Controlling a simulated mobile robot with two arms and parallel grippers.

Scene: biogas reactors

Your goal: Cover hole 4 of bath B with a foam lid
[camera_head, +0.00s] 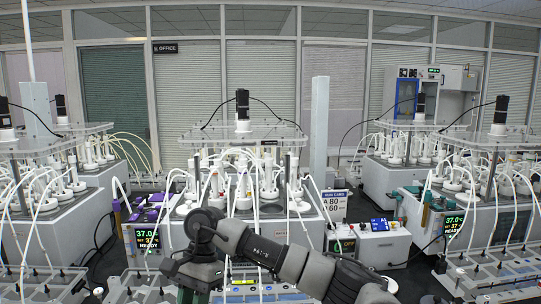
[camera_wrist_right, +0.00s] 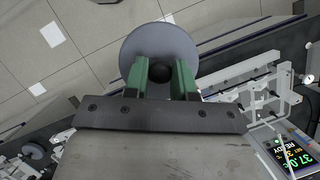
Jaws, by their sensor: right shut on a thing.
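A grey round foam lid (camera_wrist_right: 158,45) with a black knob (camera_wrist_right: 160,72) shows in the right wrist view. The green fingers of my right gripper (camera_wrist_right: 161,75) are shut on the knob from both sides. Pale floor tiles and a bench edge lie beyond the lid. In the head view my right arm reaches in from the lower right; its wrist is low, left of centre, in front of the middle bath (camera_head: 285,232). The lid cannot be made out there. I cannot read which bath is B or tell hole 4. My left gripper is not in view.
White tubes and bottles crowd the middle bath, under a clear plate with a black motor (camera_head: 242,103). Similar baths stand left and right. A run card (camera_head: 335,204) and control box (camera_head: 379,240) stand to the right. Tube racks (camera_head: 490,275) line the front.

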